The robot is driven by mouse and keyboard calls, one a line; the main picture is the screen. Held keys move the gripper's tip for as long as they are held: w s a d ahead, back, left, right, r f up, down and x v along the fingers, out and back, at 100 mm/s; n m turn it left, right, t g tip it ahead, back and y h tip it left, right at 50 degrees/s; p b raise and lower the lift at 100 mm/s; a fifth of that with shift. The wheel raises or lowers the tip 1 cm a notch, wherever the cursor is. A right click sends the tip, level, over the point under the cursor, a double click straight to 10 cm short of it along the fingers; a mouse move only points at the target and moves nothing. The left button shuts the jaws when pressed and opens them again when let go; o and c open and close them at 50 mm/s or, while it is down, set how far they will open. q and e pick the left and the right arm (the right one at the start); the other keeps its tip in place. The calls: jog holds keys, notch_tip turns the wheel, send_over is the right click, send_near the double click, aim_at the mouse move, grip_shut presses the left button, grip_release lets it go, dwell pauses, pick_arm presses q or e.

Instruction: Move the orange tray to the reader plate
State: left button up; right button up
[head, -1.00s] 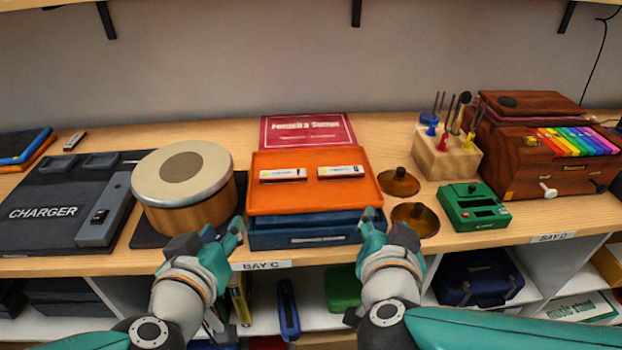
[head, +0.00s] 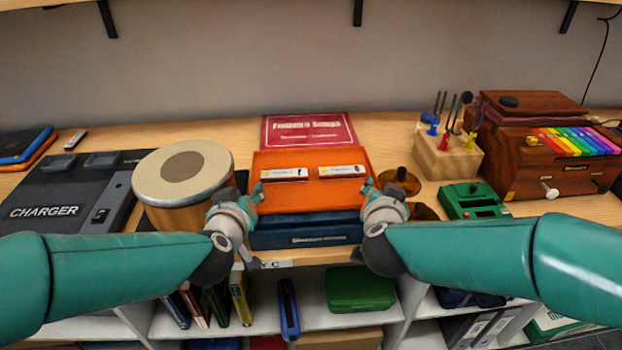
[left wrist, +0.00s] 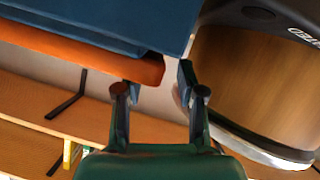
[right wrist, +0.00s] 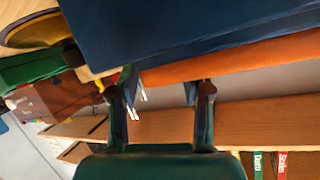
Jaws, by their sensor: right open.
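The orange tray (head: 311,203) holds two small harmonica-like boxes (head: 284,174) and lies on top of dark blue trays (head: 305,234) at the middle of the counter. My left gripper (head: 257,194) is open at the tray's left side. In the left wrist view, the orange tray (left wrist: 85,52) shows close to its parted fingers (left wrist: 154,85). My right gripper (head: 371,187) is open at the tray's right side. In the right wrist view, its parted fingers (right wrist: 160,88) are near the tray's orange edge (right wrist: 250,58). I cannot tell whether either touches it. I cannot identify the reader plate.
A drum (head: 182,175) stands close left of my left gripper, beside the black charger (head: 60,190). Brass cymbals (head: 400,181) and a green device (head: 472,201) are to the right. A red book (head: 308,129) lies behind the tray.

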pick_arm(q)
jog(key=shift+w+f, duration=0.2)
jog(key=shift+w, duration=0.3)
pick_arm(e)
jog(key=shift+w+d+f, duration=0.15)
jog(key=shift+w+f, duration=0.05)
jog(key=shift+w, duration=0.3)
pick_arm(q)
jog(key=c, duration=0.7)
pick_arm(e)
jog(key=c, duration=0.7)
pick_arm(q)
jog(key=shift+s, duration=0.1)
grip_shut()
pick_arm(e)
jog(key=shift+s, duration=0.1)
grip_shut()
